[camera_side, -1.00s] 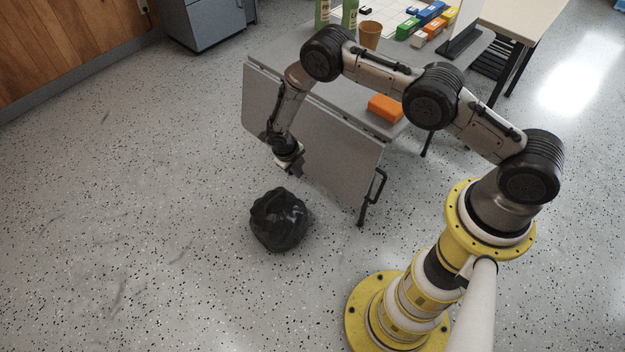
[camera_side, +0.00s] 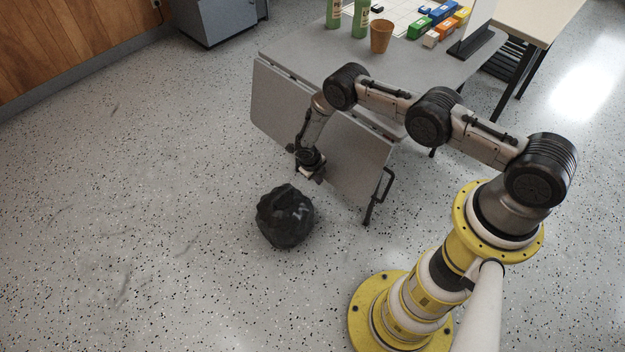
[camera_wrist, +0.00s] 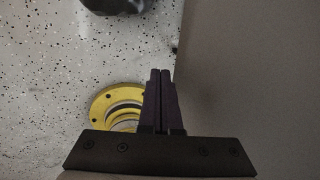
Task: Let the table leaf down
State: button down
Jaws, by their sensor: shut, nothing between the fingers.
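The grey table leaf (camera_side: 355,165) hangs steeply down from the near edge of the table (camera_side: 420,65) in the side view. In the wrist view its plain face (camera_wrist: 250,80) fills the right side. A dark bracket (camera_side: 385,185) shows at the leaf's right end. My gripper (camera_side: 316,177) is low in front of the leaf's outer face, near its lower edge. In the wrist view its two fingers (camera_wrist: 160,73) are together and empty, pointing along the leaf face. I cannot tell whether they touch it.
A black bag (camera_side: 285,218) lies on the floor just below my gripper. A brown cup (camera_side: 381,37), green bottles (camera_side: 361,18) and coloured blocks (camera_side: 432,20) stand on the table. The floor to the left is clear.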

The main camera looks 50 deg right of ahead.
jog(key=shift+d+f, duration=0.1)
jog(key=shift+d, duration=0.3)
jog(key=shift+h, duration=0.5)
jog(key=d, duration=0.2)
jog(key=d+f, duration=0.1)
jog(key=d, duration=0.1)
jog(key=d+f, duration=0.1)
jog(key=d, duration=0.1)
jog(key=shift+d+f, duration=0.1)
jog(key=shift+d, duration=0.3)
jog(key=shift+a, duration=0.1)
